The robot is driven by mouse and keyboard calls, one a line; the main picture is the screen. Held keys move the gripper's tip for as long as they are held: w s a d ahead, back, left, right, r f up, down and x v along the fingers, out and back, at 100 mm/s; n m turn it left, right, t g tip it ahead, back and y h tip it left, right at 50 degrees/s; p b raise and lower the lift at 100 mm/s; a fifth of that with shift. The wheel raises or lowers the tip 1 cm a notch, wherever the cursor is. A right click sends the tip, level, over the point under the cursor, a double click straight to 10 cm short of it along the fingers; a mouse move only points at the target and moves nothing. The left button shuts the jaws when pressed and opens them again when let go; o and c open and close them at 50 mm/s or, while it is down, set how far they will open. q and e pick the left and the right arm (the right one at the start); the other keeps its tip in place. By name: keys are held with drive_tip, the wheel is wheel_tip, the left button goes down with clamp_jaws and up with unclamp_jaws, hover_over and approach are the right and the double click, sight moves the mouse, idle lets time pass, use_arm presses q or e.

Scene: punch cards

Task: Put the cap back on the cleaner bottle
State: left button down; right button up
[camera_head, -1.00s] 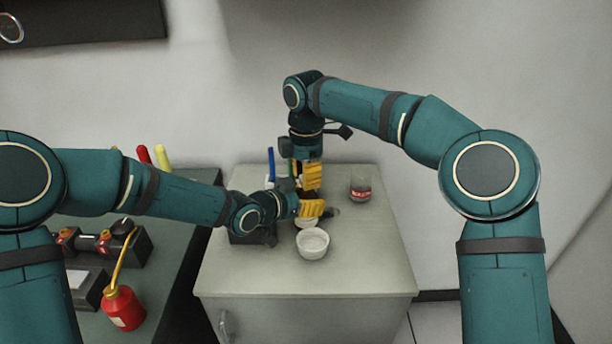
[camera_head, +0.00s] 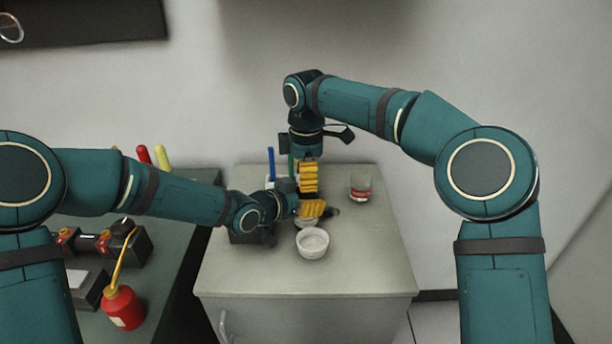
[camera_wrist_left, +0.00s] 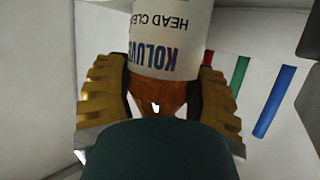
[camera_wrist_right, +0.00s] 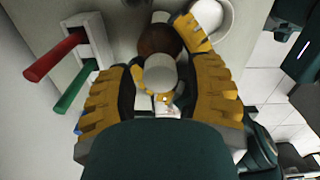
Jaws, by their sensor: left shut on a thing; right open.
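The cleaner bottle (camera_wrist_left: 168,45) has a white label with blue and black lettering and a brown shoulder. My left gripper (camera_head: 318,210) is shut on it, with a finger on each side in the left wrist view; the bottle looks upright. The white cap (camera_wrist_right: 160,72) shows from above in the right wrist view, over the bottle's brown shoulder (camera_wrist_right: 155,40). My right gripper (camera_head: 308,190) points down above the left one, open, with its fingers on either side of the cap. Whether the cap is fully seated is hidden. The grippers mostly hide the bottle in the head view.
A white bowl (camera_head: 312,244) stands in front of the grippers on the cabinet top (camera_head: 370,260). A glass with a red band (camera_head: 361,187) stands at right. The cabinet's front right is clear.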

drive_tip(key=shift+r, duration=2.2)
drive_tip(key=o, duration=0.7)
drive_tip(key=shift+r, duration=3.75)
